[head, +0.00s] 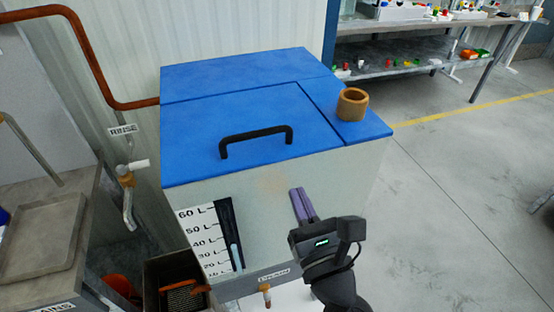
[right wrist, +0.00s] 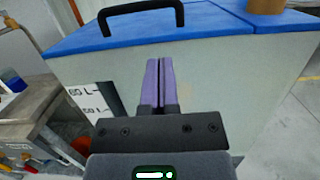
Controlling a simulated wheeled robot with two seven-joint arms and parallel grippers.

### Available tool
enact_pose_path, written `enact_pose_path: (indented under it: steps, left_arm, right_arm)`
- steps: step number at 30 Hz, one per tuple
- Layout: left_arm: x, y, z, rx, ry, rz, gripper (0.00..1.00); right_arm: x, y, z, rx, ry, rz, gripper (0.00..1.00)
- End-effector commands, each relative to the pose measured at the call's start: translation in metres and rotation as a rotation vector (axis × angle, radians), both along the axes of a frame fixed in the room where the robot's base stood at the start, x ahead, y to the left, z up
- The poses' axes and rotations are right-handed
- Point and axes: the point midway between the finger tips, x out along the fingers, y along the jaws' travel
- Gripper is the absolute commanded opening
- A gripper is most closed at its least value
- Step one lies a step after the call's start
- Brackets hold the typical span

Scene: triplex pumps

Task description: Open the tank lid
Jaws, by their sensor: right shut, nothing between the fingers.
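The tank (head: 275,195) is a pale box with a blue top and a litre scale on its front. The blue lid (head: 235,115) lies flat and closed, with a black bar handle (head: 256,140) near its front edge. The lid handle also shows at the top of the right wrist view (right wrist: 140,10). My right gripper (head: 297,190) is shut and empty, its purple fingers together. It is in front of the tank's front wall, below the lid edge and right of the handle. In the right wrist view its fingers (right wrist: 159,62) point toward the tank, below the handle. My left gripper is not in view.
A brown ring-shaped cup (head: 352,104) stands on the blue top at the right. A copper pipe (head: 85,45) and rinse tap (head: 126,177) are at the left, above a counter with a tray (head: 38,236). A shelf (head: 410,57) stands behind. The floor at right is clear.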

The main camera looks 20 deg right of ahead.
Motion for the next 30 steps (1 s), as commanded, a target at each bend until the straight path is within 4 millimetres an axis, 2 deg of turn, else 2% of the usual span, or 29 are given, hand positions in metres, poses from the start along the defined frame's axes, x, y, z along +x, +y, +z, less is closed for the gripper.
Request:
enact_pose_path:
  steps: [5,9,15,20,30]
  left_arm:
    - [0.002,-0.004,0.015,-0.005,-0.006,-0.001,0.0]
    - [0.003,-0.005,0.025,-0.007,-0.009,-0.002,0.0]
    - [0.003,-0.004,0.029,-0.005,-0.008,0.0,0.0]
    - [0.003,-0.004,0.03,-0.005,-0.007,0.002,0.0]
    - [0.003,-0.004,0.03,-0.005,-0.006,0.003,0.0]
  right_arm:
    - [0.024,0.001,0.013,-0.009,-0.011,-0.003,0.0]
    - [0.053,0.002,0.018,-0.007,-0.01,-0.003,0.0]
    - [0.085,0.003,0.02,-0.004,-0.006,-0.003,0.0]
    - [0.096,0.003,0.022,-0.006,-0.005,-0.002,0.0]
    - [0.097,0.003,0.021,-0.005,-0.003,-0.001,0.0]
